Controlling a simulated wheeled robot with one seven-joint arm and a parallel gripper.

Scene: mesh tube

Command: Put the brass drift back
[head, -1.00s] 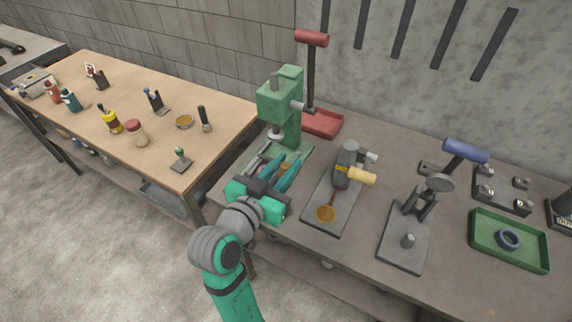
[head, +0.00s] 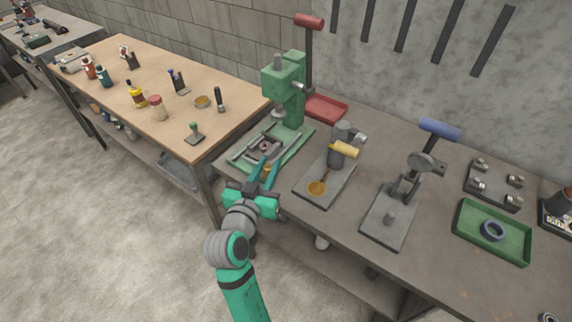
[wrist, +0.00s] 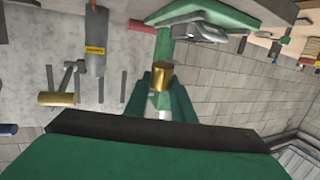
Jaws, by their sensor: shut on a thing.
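The brass drift (wrist: 162,77) is a short gold cylinder between the fingers of my gripper (wrist: 160,100) in the wrist view. My gripper is shut on it. In the head view my gripper (head: 264,175) is at the front edge of the grey bench, just in front of the base of the green arbor press (head: 284,85), and only a bit of brass shows between the fingers. The press has a red-handled lever and a grey plate with a central opening on its base. The press also shows upside down at the top of the wrist view (wrist: 200,12).
A yellow-handled tool on a plate (head: 328,180), a blue-handled press (head: 392,215) and a green tray (head: 470,241) with a dark ring stand to the right. A wooden table (head: 150,65) with bottles is at left.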

